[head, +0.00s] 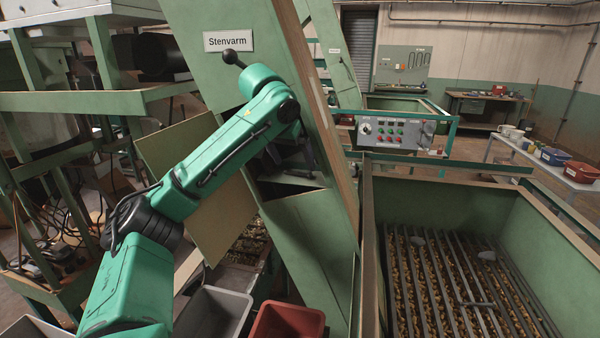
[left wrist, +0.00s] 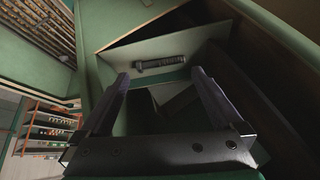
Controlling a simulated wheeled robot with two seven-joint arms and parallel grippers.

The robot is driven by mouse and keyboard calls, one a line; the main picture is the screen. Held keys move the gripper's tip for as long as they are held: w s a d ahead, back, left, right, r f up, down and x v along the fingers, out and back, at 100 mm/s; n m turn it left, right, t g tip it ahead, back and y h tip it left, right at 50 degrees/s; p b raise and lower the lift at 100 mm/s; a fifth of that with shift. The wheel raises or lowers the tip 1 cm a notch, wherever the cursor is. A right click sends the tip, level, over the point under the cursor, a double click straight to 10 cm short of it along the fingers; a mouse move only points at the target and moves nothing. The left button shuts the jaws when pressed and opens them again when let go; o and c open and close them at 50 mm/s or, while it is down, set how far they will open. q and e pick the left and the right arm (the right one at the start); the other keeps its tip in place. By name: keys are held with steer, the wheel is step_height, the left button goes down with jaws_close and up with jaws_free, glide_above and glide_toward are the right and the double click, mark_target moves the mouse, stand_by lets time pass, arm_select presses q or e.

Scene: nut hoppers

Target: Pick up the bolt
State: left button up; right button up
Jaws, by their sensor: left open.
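The bolt (left wrist: 160,64) is a dark rod with a thicker head end. In the left wrist view it lies crosswise on a pale plate inside an opening in green metalwork. My left gripper (left wrist: 161,76) is open, with one finger on each side of the bolt's line. The bolt shows beyond the fingertips, and nothing is held. In the head view my left arm reaches to the sloping green frame labelled Stenvarm (head: 228,41), with the gripper largely hidden behind its wrist. I cannot make out the bolt there. My right gripper is not in view.
The opening's green walls stand close around the left gripper. Below the arm are a grey bin (head: 214,312) and a red bin (head: 287,322). At right is a green hopper (head: 450,208) with a dark grate (head: 462,290). A control panel (head: 394,132) stands behind it.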

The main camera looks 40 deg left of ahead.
mark_target(297, 171)
arm_select(q)
steer(key=x, duration=0.3)
steer(key=shift+w+a+f+p, duration=0.1)
steer(key=shift+a+f+p, duration=0.05)
steer(key=shift+p, duration=0.25)
steer(key=shift+c, duration=0.6)
steer(key=c, duration=0.9)
